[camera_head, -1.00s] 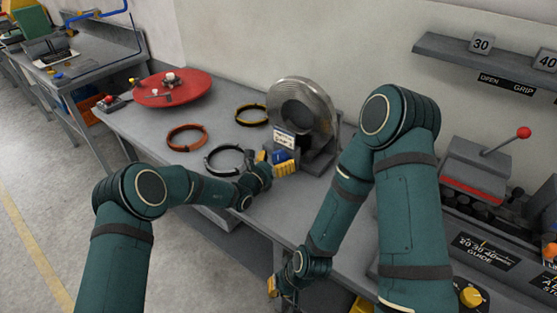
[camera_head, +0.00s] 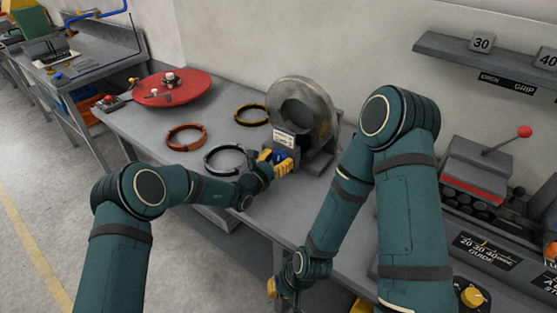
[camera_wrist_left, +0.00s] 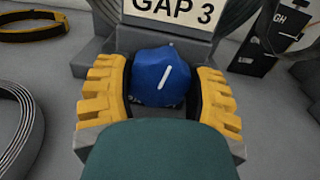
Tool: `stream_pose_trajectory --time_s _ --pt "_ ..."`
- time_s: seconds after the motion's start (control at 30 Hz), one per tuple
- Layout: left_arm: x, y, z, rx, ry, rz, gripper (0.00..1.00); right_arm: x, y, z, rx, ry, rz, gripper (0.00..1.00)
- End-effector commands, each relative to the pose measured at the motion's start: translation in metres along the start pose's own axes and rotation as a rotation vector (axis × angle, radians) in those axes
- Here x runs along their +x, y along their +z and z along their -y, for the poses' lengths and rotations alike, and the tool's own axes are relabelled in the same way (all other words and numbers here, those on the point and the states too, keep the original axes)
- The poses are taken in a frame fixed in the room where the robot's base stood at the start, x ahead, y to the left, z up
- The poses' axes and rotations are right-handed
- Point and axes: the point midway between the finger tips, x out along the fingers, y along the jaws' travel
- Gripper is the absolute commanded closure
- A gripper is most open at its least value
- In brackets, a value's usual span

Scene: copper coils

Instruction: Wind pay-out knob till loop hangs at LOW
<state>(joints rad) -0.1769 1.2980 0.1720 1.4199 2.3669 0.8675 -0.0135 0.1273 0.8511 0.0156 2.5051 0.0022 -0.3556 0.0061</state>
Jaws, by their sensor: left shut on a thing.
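A blue knob (camera_wrist_left: 160,85) with a white pointer line, tilted to the right at its top, sits below a plate reading GAP 3 (camera_wrist_left: 175,10). My left gripper (camera_head: 273,158) is shut on it, with yellow pads on both sides; the grip also shows in the left wrist view (camera_wrist_left: 162,92). The knob is on the front of a stand with a large grey coil reel (camera_head: 303,105). A dark scale plate ending in "GH" (camera_wrist_left: 283,22) is cut off at the right of the wrist view. I cannot make out the loop or a LOW mark. My right gripper (camera_head: 272,288) hangs low by the table's front edge, jaws unclear.
An orange ring (camera_head: 186,137), a black-yellow ring (camera_head: 252,114) and a grey coil (camera_head: 226,158) lie on the bench. A red turntable (camera_head: 172,88) is at the back left. A machine with a red-knobbed lever (camera_head: 523,132) stands at the right.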

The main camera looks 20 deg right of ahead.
Motion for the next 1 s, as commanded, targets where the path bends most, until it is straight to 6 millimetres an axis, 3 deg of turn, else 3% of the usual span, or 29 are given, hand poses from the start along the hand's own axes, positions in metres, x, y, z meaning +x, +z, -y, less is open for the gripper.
stream_pose_trajectory --time_s 0.6,1.0 --pt "-0.001 -0.003 0.002 0.548 -0.001 -0.002 0.79 0.021 0.008 -0.008 -0.005 -0.002 0.015 1.0" --pt "-0.001 -0.004 0.003 0.754 -0.002 -0.004 0.79 0.032 0.006 -0.012 -0.006 -0.001 0.009 1.0"
